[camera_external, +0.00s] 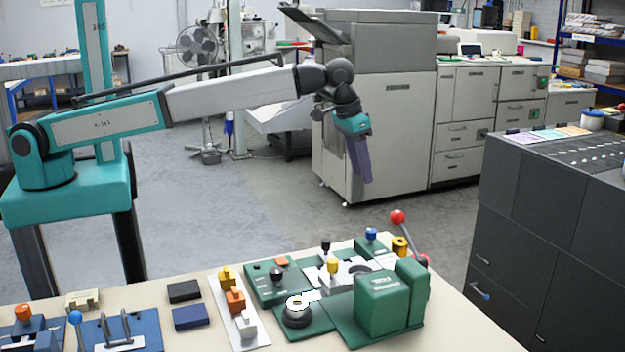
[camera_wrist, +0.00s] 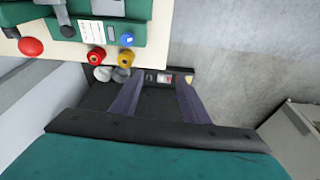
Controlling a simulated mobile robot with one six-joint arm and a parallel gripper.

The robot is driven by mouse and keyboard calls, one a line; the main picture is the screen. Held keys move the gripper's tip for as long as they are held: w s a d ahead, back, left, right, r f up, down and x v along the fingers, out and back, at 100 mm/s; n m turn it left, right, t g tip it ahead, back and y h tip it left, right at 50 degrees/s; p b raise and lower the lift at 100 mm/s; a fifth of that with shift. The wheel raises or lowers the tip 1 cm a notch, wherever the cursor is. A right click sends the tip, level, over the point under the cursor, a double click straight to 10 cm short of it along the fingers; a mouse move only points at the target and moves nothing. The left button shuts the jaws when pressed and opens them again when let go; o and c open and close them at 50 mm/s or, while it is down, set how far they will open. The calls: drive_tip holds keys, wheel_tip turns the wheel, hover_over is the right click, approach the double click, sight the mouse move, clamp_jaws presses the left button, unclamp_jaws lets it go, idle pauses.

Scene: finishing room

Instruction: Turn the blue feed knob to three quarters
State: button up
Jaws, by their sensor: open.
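A blue knob (camera_external: 371,234) stands at the back of the green machine (camera_external: 388,305) on the bench. It also shows in the wrist view (camera_wrist: 127,39), at the edge of the bench. I take it as the feed knob; its setting is too small to read. My gripper (camera_external: 362,180) hangs in the air beyond and above the bench, fingers pointing down. In the wrist view my gripper (camera_wrist: 160,80) is open with nothing between its fingers, and the blue knob lies up and left of them, apart from them.
A yellow knob (camera_external: 399,246) and a red-balled lever (camera_external: 398,217) stand close to the blue knob. Black and yellow-topped parts (camera_external: 332,266) stand in front. Yellow and orange blocks (camera_external: 235,299) are to the left. A large grey machine (camera_external: 385,130) stands behind my gripper.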

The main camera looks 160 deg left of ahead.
sight(371, 230)
drive_tip(key=w+d+y+b, duration=0.1)
drive_tip(key=w+d+b, duration=0.2)
drive_tip(key=w+d, duration=0.4)
drive_tip(key=shift+w+r+y, duration=0.35)
drive_tip(key=shift+w+y, duration=0.05)
drive_tip(key=shift+w, duration=0.3)
drive_tip(key=shift+f, duration=0.1)
drive_tip(key=shift+s+p+x, duration=0.1)
drive_tip(key=shift+p+x, duration=0.8)
drive_tip(key=shift+x, duration=2.55)
drive_tip(key=shift+s+p+x, duration=0.15)
drive_tip(key=shift+p+x, duration=0.75)
drive_tip(key=shift+x, duration=2.5)
drive_tip(key=c, duration=1.1)
drive_tip(key=shift+o, duration=0.2)
